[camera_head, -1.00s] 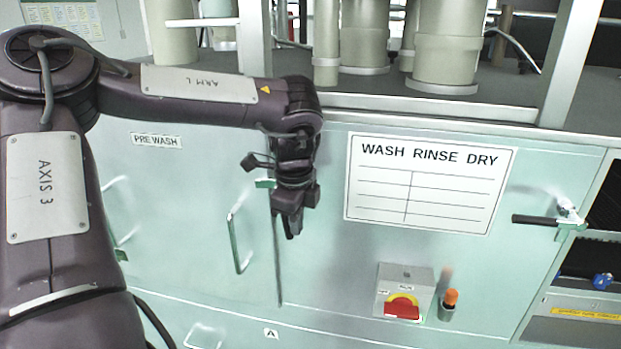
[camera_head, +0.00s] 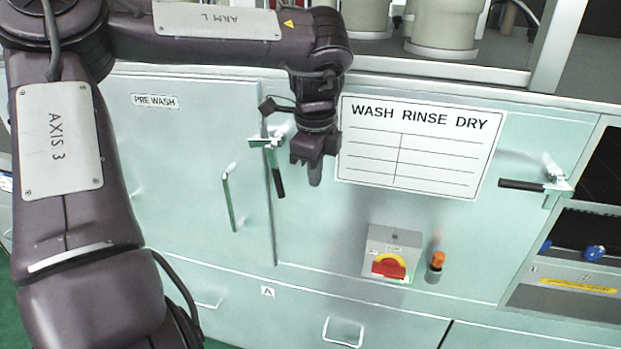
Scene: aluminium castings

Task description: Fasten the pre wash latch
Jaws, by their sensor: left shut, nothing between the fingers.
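The pre wash latch (camera_head: 267,143) sits at the seam on the right edge of the door labelled PRE WASH (camera_head: 185,165). Its metal body shows, and its black handle (camera_head: 278,180) points down, tilted slightly, beside the seam. The door looks flush with the panel. My left gripper (camera_head: 306,173) points down just right of the latch, in front of the panel. It is shut and empty, and appears apart from the handle. Its exact depth from the panel cannot be told. My right gripper is out of view.
A second latch (camera_head: 540,184) at the right has its black handle level. A WASH RINSE DRY sign (camera_head: 418,147) is right of my gripper. A red rotary switch (camera_head: 390,264) and orange button (camera_head: 437,260) sit lower. A vertical door handle (camera_head: 229,198) stands left of the latch.

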